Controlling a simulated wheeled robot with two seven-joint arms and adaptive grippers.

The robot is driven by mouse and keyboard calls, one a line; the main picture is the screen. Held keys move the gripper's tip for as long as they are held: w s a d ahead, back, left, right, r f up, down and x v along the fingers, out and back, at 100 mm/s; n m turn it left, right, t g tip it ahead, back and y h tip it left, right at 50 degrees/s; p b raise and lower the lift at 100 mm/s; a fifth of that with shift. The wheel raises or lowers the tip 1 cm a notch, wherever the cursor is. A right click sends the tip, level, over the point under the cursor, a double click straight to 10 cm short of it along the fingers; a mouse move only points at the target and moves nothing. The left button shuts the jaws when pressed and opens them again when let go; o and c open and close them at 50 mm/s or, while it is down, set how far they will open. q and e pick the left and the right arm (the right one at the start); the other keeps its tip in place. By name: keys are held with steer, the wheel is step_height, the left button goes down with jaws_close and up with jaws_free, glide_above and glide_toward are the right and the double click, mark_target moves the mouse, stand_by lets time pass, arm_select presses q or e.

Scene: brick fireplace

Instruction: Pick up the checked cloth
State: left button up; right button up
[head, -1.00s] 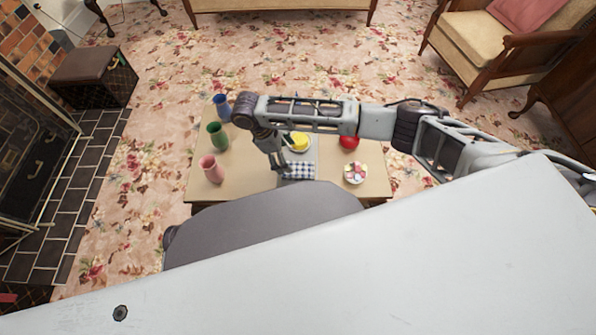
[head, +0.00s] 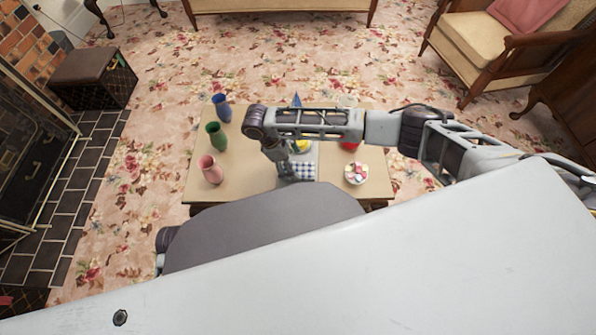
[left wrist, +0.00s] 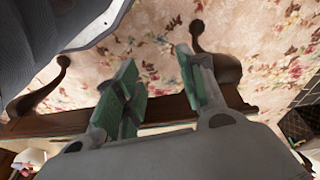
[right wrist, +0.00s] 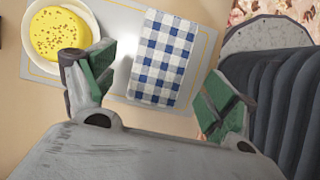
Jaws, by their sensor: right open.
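The blue-and-white checked cloth (head: 304,169) lies flat near the front edge of the low table, partly behind my right gripper in the head view. In the right wrist view the cloth (right wrist: 162,58) shows as a folded rectangle on a pale grey mat (right wrist: 205,50). My right gripper (right wrist: 160,88) is open and empty, with its fingers wide apart. The cloth appears between and beyond the fingertips; I cannot tell the height gap. My left gripper (left wrist: 158,85) is open and empty, with the floral carpet and a dark wooden rail beyond it.
Next to the cloth is a white bowl (right wrist: 93,15) with a yellow round item (right wrist: 60,35). Blue (head: 222,107), green (head: 216,135) and pink (head: 210,170) cups stand at the table's left. A bowl of colourful pieces (head: 356,173) and a partly hidden red item (head: 349,146) are at the right.

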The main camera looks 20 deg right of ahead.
mark_target(297, 169)
steer(key=shift+b+x, duration=0.4)
steer(key=shift+x, duration=0.5)
steer(key=shift+b+x, duration=0.35)
steer(key=shift+x, duration=0.5)
steer(key=shift+d+f, duration=0.15)
steer(key=shift+f, duration=0.3)
arm_select(q)
steer(key=r, duration=0.3)
steer(key=shift+d+r+t, duration=0.15)
steer(key=shift+d+t, duration=0.1)
steer(key=shift+t, duration=0.05)
steer(key=shift+w, duration=0.1)
arm_select(e)
steer(key=c, duration=1.2)
